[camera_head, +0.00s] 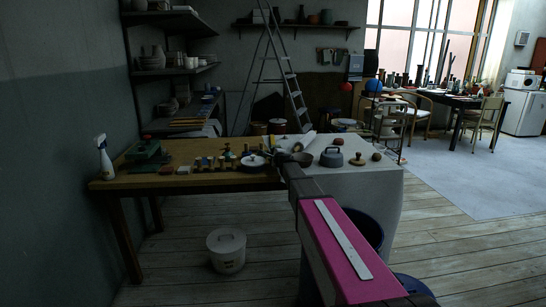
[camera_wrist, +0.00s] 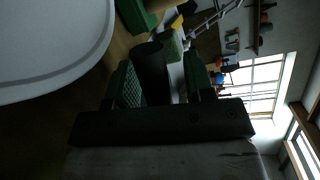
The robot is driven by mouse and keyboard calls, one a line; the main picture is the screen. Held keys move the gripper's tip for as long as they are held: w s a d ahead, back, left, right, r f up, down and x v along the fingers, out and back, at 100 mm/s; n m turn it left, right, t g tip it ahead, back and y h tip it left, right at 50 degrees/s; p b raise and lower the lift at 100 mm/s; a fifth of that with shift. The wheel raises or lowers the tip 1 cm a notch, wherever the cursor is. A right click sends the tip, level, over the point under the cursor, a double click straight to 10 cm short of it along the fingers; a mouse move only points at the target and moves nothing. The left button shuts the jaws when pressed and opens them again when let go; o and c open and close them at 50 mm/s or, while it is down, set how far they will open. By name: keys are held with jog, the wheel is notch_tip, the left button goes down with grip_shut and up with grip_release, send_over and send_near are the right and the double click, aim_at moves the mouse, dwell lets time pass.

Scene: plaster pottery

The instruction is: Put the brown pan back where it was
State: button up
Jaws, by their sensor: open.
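A small dark brown round vessel (camera_head: 303,158), which may be the brown pan, sits at the left side of the white-topped stand, close to the end of my arm. My gripper (camera_wrist: 163,80) is open, with two green-padded fingers apart in the wrist view. A dark shape (camera_wrist: 152,68) shows between or just beyond the fingers. I cannot tell whether it is the pan or touches the pads. In the head view my gripper is too small and dark to make out at the end of the arm.
A grey-blue lidded pot (camera_head: 331,157), a wooden piece (camera_head: 358,160) and a brown ball (camera_head: 376,156) stand on the white-topped stand (camera_head: 375,181). The wooden table (camera_head: 135,180) holds a white lidded dish (camera_head: 254,162) and small blocks. A white bucket (camera_head: 227,251) stands on the floor.

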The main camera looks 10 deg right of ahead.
jog(key=v, duration=1.2)
